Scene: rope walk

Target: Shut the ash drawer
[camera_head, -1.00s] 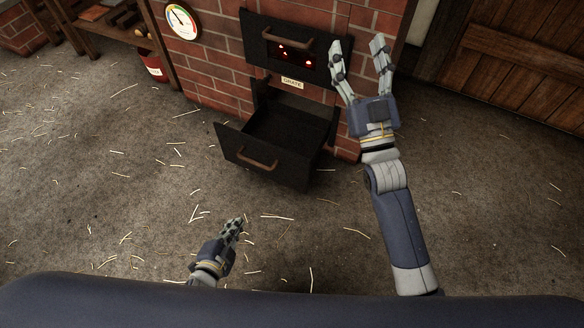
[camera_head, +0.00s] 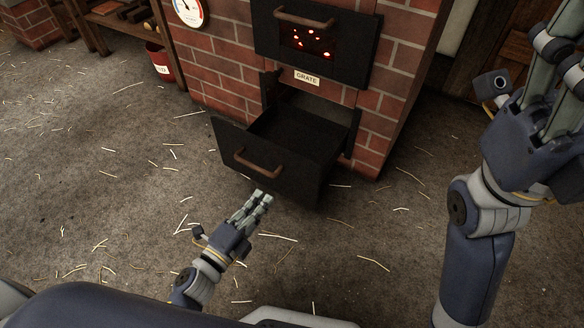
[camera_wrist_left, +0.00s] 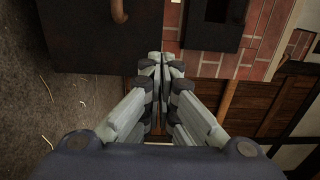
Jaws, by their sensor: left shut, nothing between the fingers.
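The ash drawer (camera_head: 290,178) is a black metal box pulled well out of the brick furnace, with its inside visible from above. A rusty bar handle (camera_head: 257,163) is on its front. My left gripper (camera_head: 262,196) is shut and empty. Its fingertips appear in the head view just by the lower edge of the drawer front; I cannot tell whether they touch it. In the left wrist view the fingers (camera_wrist_left: 160,58) are together, with the drawer front (camera_wrist_left: 75,40) ahead to the left. My right gripper (camera_head: 560,60) is open at the right edge, its fingers partly cut off.
The brick furnace (camera_head: 395,110) stands behind the drawer, with a black grate door (camera_head: 345,55) with glowing embers above. A dial gauge (camera_head: 188,10) is on the bricks. A red bucket (camera_head: 160,65) stands by a wooden bench at the left. Straw litters the open floor (camera_head: 90,150).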

